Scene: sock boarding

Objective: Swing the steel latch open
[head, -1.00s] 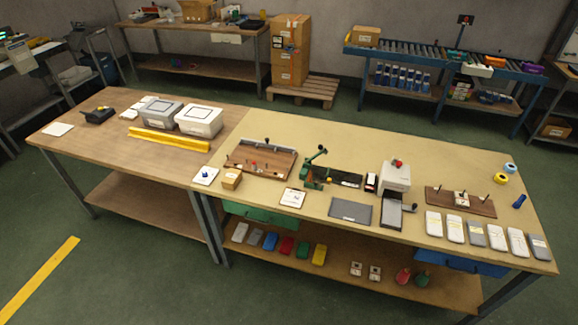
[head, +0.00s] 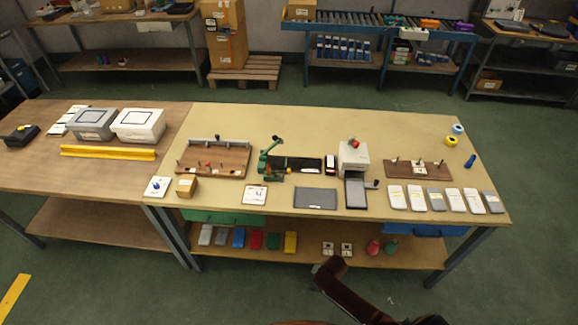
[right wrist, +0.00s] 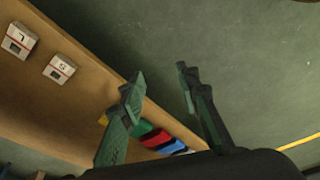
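No part can be told for certain as the steel latch at this size. A brown wooden board (head: 232,168) on the bench has a grey metal bar along its back edge, with a dark knob above it and small red parts on it. A green lever device (head: 266,172) stands just right of that board. My right gripper (right wrist: 160,78) is open and empty in the right wrist view, with its fingers apart over the floor and lower shelf. My right arm shows at the bottom of the head view, in front of the bench. My left gripper is not in view.
The bench top (head: 270,122) is clear along its back. A grey-white machine (head: 354,158), a grey mat (head: 315,199) and several flat packs stand to the right. The lower shelf (head: 310,258) holds coloured packs. A small box (head: 187,187) sits at the front left.

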